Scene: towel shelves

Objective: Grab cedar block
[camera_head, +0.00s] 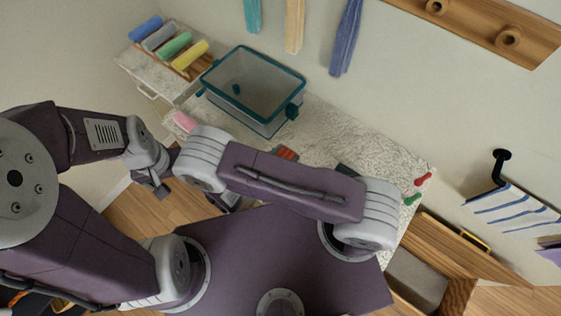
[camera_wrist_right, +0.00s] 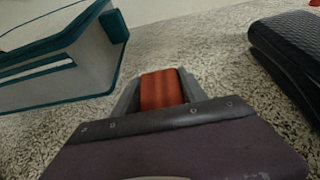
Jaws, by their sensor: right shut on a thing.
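The cedar block (camera_wrist_right: 162,90) is a reddish-brown piece of wood. In the right wrist view it sits between the two grey fingers of my right gripper (camera_wrist_right: 160,84), which is shut on it. The block is low over or on the speckled counter; I cannot tell if it touches. In the head view a reddish bit of the block (camera_head: 287,153) shows just above my right arm link, which hides most of that gripper. My left gripper (camera_head: 160,190) hangs at the left, apart from the counter, and its jaw state is unclear.
A teal-rimmed bin (camera_head: 270,122) stands on the counter (camera_head: 345,137), left of the block in the wrist view. A dark textured item (camera_wrist_right: 292,50) lies to the right. Rolled towels (camera_head: 173,45) sit on a rack at upper left. A pink item (camera_head: 184,122) lies near the counter's left end.

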